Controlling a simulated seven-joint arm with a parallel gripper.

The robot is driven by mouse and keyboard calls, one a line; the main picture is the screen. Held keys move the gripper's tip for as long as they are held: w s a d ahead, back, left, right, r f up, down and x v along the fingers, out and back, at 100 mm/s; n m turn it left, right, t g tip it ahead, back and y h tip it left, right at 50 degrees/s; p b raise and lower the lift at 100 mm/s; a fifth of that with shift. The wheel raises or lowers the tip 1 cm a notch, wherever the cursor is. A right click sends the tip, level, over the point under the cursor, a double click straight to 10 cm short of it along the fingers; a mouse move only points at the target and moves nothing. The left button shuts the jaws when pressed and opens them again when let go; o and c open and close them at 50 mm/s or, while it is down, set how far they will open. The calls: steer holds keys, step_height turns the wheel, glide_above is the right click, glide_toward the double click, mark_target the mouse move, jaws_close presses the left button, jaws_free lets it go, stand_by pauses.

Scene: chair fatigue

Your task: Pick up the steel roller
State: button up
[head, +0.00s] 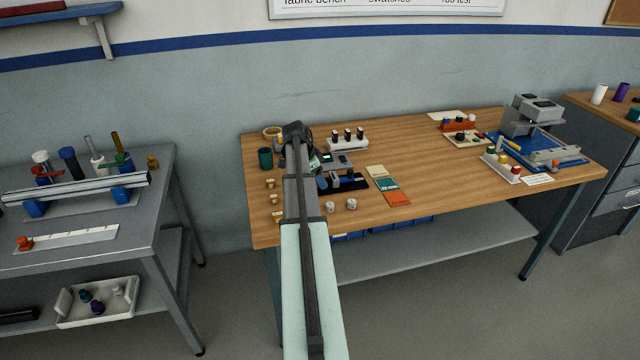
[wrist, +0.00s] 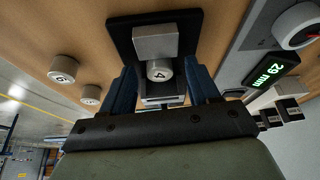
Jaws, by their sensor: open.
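My gripper (wrist: 163,74) is open, with its blue fingers on either side of a small pale metal cylinder marked 4 (wrist: 159,70). That cylinder is beside a grey block (wrist: 155,42) over a black base (wrist: 120,32). I cannot tell from the wrist view whether the fingers touch it. Two more silver cylinders stand on the wooden bench, one marked (wrist: 62,68) and one behind it (wrist: 90,94). They show in the head view as a left one (head: 333,207) and a right one (head: 351,204). No label shows which cylinder is the steel roller. My arm hides part of the gripper in the head view.
A digital readout (wrist: 268,72) reads 29 mm close to the gripper. A white block with black pieces (head: 347,143) stands behind. The bench middle (head: 425,165) is clear.

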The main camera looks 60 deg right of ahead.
steer(key=shift+f, duration=0.15)
jaws_close()
stand_by(0.4)
